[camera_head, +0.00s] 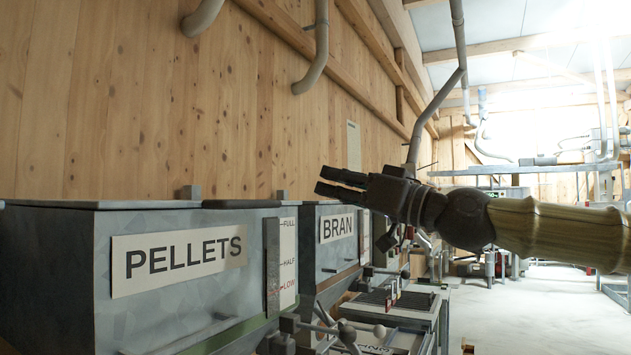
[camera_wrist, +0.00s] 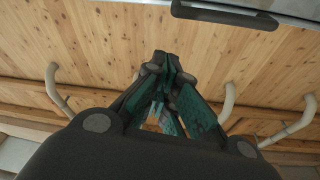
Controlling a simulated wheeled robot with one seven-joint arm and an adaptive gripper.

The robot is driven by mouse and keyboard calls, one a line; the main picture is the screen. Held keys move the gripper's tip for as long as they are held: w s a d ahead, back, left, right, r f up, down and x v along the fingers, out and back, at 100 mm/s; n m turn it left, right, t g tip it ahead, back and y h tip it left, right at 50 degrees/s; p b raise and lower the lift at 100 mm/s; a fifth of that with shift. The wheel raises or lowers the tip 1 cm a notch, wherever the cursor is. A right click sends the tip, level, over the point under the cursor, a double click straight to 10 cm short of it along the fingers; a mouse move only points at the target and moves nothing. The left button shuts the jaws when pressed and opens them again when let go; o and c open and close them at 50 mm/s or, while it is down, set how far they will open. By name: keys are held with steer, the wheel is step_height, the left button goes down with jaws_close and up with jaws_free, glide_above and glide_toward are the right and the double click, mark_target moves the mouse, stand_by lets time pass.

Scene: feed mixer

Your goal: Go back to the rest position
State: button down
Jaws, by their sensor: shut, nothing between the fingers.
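My gripper (camera_head: 341,182) is raised in the head view, with its fingers pointing left, in front of the wooden wall and above the BRAN bin (camera_head: 325,255). The arm reaches in from the right edge. In the wrist view my gripper (camera_wrist: 166,60) has its fingers brought together at the tips, with nothing held. The fingers appear clear of the bins and the wall. The rest position itself has no visible mark.
A PELLETS bin (camera_head: 70,255) with a level gauge (camera_head: 287,262) stands at the left. Levers with ball knobs (camera_head: 347,334) and a machine top (camera_head: 395,303) lie below the arm. Pipes (camera_head: 318,50) hang along the wall. Open floor (camera_head: 530,310) lies to the right.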

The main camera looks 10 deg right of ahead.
steer(key=shift+s+d+f, duration=0.25)
steer(key=shift+s+d, duration=0.1)
steer(key=shift+d, duration=0.15)
